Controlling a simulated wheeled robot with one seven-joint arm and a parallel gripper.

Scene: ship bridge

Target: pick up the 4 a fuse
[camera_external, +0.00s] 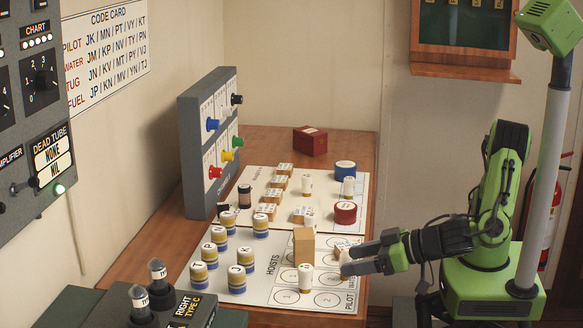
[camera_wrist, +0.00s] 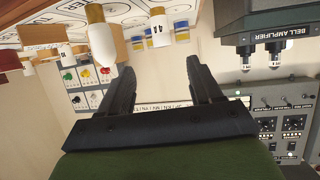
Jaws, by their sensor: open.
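The 4 A fuse (camera_wrist: 158,30) is a white cylinder marked 4A with a tan end. In the wrist view, which is upside down, it stands beyond the gap between my fingertips. In the outside view a white fuse (camera_external: 306,279) that appears to be the same one stands upright on the hoists board, in front of the wooden block. My gripper (camera_external: 348,260) is low over the board's right side, to the right of that fuse. Its fingers (camera_wrist: 161,64) are apart with nothing between them. A rounded white fuse (camera_wrist: 101,40) is near my left-hand finger in the wrist view.
The wooden block (camera_external: 304,243) stands close behind the fuse. Blue and yellow lettered cylinders (camera_external: 240,279) are to the left. Red (camera_external: 345,213) and blue (camera_external: 345,170) round pieces are farther back. A grey button panel (camera_external: 208,140) stands on the table's left.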

